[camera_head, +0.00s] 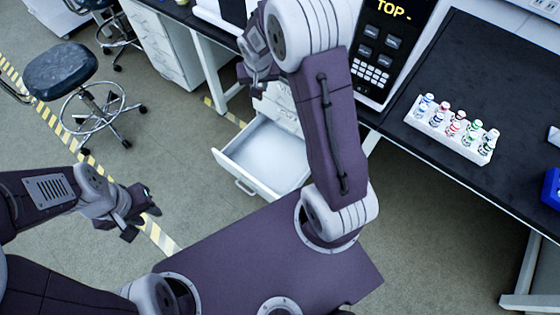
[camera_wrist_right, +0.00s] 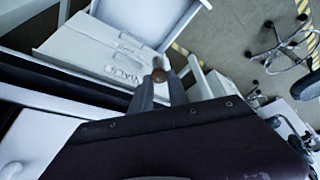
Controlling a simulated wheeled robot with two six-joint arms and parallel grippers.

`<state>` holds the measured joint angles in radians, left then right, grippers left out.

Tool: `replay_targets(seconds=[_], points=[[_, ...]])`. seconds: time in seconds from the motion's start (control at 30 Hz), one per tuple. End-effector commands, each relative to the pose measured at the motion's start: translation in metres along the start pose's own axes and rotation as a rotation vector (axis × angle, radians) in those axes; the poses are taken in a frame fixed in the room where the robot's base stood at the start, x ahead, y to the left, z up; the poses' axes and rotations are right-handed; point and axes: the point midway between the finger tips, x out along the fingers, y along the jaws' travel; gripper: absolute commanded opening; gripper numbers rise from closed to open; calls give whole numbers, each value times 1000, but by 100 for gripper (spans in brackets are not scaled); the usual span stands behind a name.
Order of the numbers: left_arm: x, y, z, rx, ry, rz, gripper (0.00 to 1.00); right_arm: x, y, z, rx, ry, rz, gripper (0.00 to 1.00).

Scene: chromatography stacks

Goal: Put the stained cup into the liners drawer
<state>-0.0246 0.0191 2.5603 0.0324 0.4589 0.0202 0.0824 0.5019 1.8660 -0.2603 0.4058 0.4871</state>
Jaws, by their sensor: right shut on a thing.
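My right gripper (camera_head: 256,78) is above and behind the open drawer in the head view. In the right wrist view my right gripper (camera_wrist_right: 160,85) is shut on a small brown-tipped thing (camera_wrist_right: 158,75), probably the stained cup; its shape is mostly hidden by the fingers. The cup cannot be made out in the head view. A white drawer (camera_head: 231,172) is pulled out below the bench, and its visible floor looks empty. I cannot read its label in the head view. My left gripper (camera_head: 144,220) is open and empty at the left, over the floor.
A white rack (camera_head: 448,134) of several capped vials stands on the black bench (camera_head: 500,60) at the right. A dark instrument with a keypad (camera_head: 371,72) stands on the bench behind my right arm. A stool (camera_head: 62,70) is at the upper left.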

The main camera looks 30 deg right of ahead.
Motion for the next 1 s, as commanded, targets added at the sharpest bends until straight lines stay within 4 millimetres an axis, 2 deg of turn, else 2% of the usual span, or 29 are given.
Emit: replay_targets(seconds=[0.03, 0.27, 0.6, 0.7, 0.8, 0.9, 1.0], points=[[45, -1, 5, 0, 0, 0, 32, 48, 4, 13, 13, -1, 6, 0], [140, -3, 14, 0, 0, 0, 32, 164, 26, 37, 64, -1, 28, 0], [279, -5, 29, 0, 0, 0, 32, 332, 60, 89, 124, -1, 55, 0], [311, -6, 32, 0, 0, 0, 32, 371, 68, 104, 137, -1, 60, 0], [333, -6, 34, 0, 0, 0, 32, 397, 75, 116, 149, 0, 63, 0], [344, -7, 35, 0, 0, 0, 32, 412, 78, 123, 154, 0, 65, 0], [347, -7, 36, 0, 1, 0, 32, 416, 80, 125, 158, 0, 66, 0]])
